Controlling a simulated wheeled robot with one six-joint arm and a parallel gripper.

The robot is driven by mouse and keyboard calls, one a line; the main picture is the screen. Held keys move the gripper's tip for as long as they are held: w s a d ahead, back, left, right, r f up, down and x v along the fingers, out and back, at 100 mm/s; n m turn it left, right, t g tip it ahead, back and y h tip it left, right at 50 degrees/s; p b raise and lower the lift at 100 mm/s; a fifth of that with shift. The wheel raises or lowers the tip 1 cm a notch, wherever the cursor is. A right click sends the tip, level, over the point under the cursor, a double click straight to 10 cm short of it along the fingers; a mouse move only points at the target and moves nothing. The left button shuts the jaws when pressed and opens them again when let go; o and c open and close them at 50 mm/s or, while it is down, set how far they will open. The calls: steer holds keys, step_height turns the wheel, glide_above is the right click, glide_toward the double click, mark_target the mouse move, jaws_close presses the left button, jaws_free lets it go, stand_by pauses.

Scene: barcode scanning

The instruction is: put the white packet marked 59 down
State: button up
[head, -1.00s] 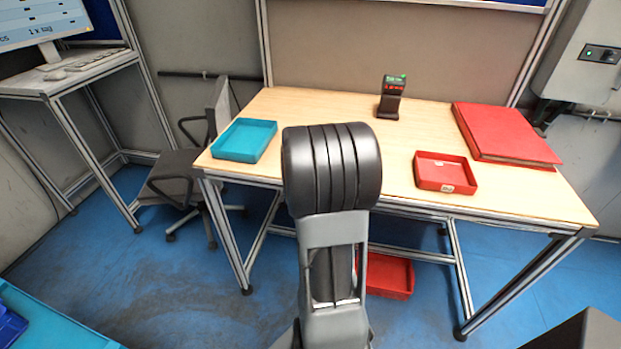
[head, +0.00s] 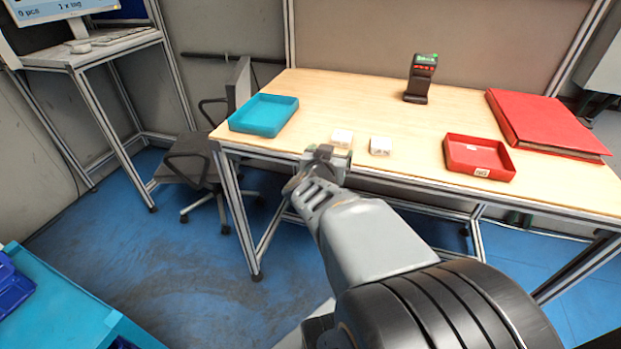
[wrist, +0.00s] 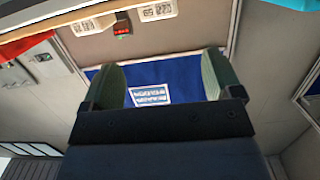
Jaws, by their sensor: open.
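Two small white packets stand on the table near its front edge, the left packet (head: 342,138) and the right packet (head: 380,145). Both also show at the top of the wrist view, one at its left (wrist: 92,25) and one beside it (wrist: 157,11). Their numbers are too small to read, so I cannot tell which is marked 59. My gripper (head: 322,154) is at the table's front edge, just left of and nearer than the left packet. In the wrist view its fingers (wrist: 160,82) are apart with nothing held between them.
A teal tray (head: 264,114) is at the table's left end. A red tray (head: 479,158) is right of the packets. A red binder (head: 545,122) lies at the back right. A scanner (head: 420,78) stands at the back. The middle of the tabletop (head: 350,100) is clear.

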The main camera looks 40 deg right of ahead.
steer(key=w+a+f+n+t+y, duration=0.1)
steer(key=w+a+f+n+y, duration=0.2)
steer(key=a+y, duration=0.45)
steer(key=w+a+f+n+t+y, duration=0.1)
steer(key=w+a+f+n+y, duration=0.15)
steer(key=a+n+y, duration=0.6)
steer(key=s+a+f+g+h, duration=0.2)
steer(key=s+a+f+g, duration=0.1)
steer(key=s+a+g, duration=0.4)
steer(key=shift+s+a+f+h, duration=0.35)
steer(key=shift+s+a+h, duration=0.1)
steer(key=shift+s, duration=0.75)
steer(key=shift+c, duration=0.5)
